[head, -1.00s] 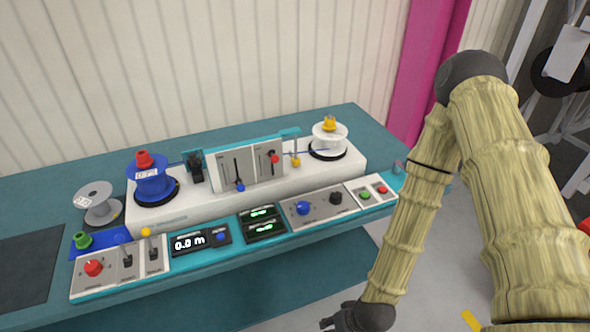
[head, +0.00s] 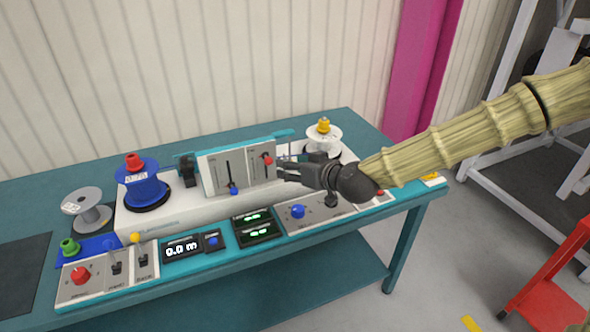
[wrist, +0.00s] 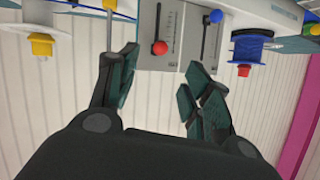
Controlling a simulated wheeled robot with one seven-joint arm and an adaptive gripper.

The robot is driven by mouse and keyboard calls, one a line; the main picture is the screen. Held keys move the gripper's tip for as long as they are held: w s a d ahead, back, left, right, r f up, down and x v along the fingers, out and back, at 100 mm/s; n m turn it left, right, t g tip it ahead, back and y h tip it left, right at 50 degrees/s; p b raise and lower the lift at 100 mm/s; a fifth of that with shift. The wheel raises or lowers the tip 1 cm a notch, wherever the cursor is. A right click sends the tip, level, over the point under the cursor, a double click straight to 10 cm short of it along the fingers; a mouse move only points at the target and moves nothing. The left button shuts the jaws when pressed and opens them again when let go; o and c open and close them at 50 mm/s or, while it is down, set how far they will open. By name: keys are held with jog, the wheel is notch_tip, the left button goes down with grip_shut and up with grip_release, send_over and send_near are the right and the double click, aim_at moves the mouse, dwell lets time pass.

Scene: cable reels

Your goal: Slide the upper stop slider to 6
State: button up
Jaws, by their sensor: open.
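The grey slider panel (head: 236,168) stands upright on the white machine and has two vertical slots. The right slider has a red knob (head: 267,160) near the upper part of its slot; the left slider has a blue knob (head: 234,191) at the low end. Labels are too small to read, so I cannot tell which is the upper stop. My gripper (head: 283,170) is open and empty, just right of the panel near the red knob. In the wrist view, which is upside down, the red knob (wrist: 159,47) lies ahead between the open fingers (wrist: 161,70), apart from them.
A blue reel (head: 143,188) stands left of the panel and a white reel with a yellow top (head: 323,136) stands right, behind my gripper. A front console (head: 320,210) with knobs, buttons and a 0.0 m display (head: 183,248) runs below.

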aim_at(271, 162)
jog(key=shift+p+x, duration=1.3)
jog(key=shift+x, duration=4.05)
jog(key=shift+c, duration=0.5)
grip_shut()
jog(key=c, duration=0.6)
grip_release()
jog(key=c, duration=1.4)
grip_release()
jog(key=c, duration=1)
grip_release()
jog(key=shift+f, duration=0.1)
